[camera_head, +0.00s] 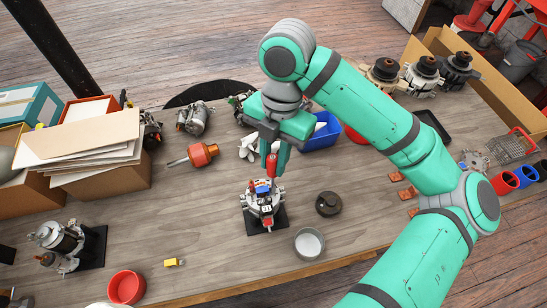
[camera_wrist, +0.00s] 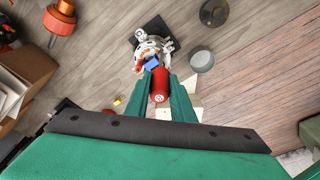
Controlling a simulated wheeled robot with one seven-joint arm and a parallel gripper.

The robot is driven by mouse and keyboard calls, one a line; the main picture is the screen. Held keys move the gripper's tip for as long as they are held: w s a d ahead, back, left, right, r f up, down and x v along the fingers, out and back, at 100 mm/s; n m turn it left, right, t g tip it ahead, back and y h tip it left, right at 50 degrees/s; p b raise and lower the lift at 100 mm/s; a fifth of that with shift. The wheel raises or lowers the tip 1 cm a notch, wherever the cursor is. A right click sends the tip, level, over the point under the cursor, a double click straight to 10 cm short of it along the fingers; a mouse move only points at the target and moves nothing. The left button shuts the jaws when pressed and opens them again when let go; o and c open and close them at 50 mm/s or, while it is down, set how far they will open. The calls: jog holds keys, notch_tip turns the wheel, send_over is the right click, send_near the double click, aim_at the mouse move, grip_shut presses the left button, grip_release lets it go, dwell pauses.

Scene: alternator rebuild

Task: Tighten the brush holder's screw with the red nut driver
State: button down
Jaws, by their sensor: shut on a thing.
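The red nut driver (camera_head: 271,164) is held upright in my gripper (camera_head: 272,150), directly above the alternator assembly (camera_head: 263,205) on its black base plate (camera_head: 272,226). In the wrist view the driver's red handle (camera_wrist: 159,86) sits between the two green fingers of my gripper (camera_wrist: 160,78), which are shut on it. A small blue part (camera_head: 262,189), perhaps the brush holder, is on top of the assembly below the driver; it also shows in the wrist view (camera_wrist: 151,64). The driver's tip and the screw are hidden, so I cannot tell whether they touch.
A dark round part (camera_head: 328,203) and a grey metal bowl (camera_head: 309,243) stand right of the assembly. A red bowl (camera_head: 126,287) and a small yellow part (camera_head: 174,262) lie at front left.

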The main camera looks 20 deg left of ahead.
jog(key=m, duration=0.5)
jog(key=shift+s+m+y, duration=0.1)
jog(key=shift+m+y, duration=0.2)
jog(key=shift+y, duration=0.1)
jog(key=m, duration=0.3)
jog(key=m+t, duration=0.1)
jog(key=m, duration=0.2)
jog(key=shift+s+d+m+y, duration=0.1)
jog(key=shift+d+m+y, duration=0.05)
jog(key=shift+m+y, duration=0.15)
jog(key=m, duration=0.4)
jog(key=shift+t, duration=0.4)
jog(key=shift+m, duration=1)
jog(key=m+t, duration=0.1)
jog(key=m, duration=0.5)
jog(key=shift+s, duration=0.15)
jog(key=m+h, duration=0.1)
jog(key=m, duration=0.5)
jog(key=shift+t, duration=0.4)
jog(key=m, duration=0.4)
jog(key=shift+s+a+h, duration=0.1)
jog(key=shift+a+h, duration=0.1)
jog(key=shift+h, duration=0.2)
